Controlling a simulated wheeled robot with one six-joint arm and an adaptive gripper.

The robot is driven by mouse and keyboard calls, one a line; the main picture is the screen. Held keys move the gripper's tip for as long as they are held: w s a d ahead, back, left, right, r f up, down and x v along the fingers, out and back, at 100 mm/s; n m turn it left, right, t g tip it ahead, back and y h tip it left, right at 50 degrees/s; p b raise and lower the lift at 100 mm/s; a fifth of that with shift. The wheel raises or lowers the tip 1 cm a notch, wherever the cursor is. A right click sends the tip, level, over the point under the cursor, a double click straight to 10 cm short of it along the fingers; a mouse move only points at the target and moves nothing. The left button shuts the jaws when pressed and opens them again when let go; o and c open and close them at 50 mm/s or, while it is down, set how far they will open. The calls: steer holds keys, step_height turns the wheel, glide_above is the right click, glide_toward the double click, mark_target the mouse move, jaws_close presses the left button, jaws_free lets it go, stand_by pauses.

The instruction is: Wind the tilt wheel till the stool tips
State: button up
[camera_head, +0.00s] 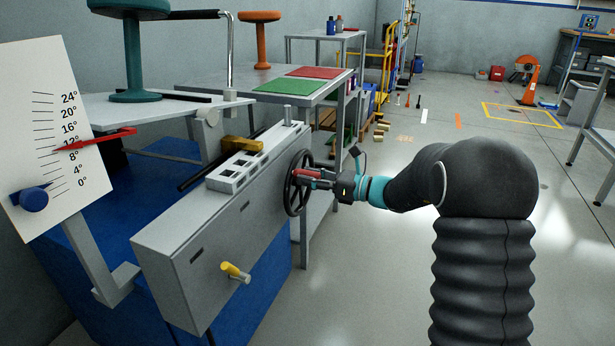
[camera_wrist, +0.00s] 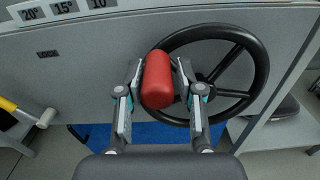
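The black tilt wheel (camera_head: 297,185) is on the end of the grey rig housing. It also shows in the wrist view (camera_wrist: 262,75), with a red handle (camera_wrist: 158,82) at its left rim. My gripper (camera_wrist: 160,68) has a finger on each side of the red handle and looks shut on it; the contact is partly hidden. The teal stool (camera_head: 132,55) stands on a pale plate (camera_head: 95,110), its top cut off by the picture edge. The white dial board (camera_head: 45,110) runs from 0° to 24°, and its red pointer (camera_head: 95,140) lies between 8° and 12°.
A slotted block (camera_head: 235,172) on the housing is marked 20°, 15° and 10° in the wrist view. A yellow piece (camera_head: 240,144) sits behind it. A yellow-tipped peg (camera_head: 235,270) juts from the housing front. An orange stool (camera_head: 260,40) stands behind.

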steer(key=shift+o, duration=0.5)
steer(key=v, duration=1.2)
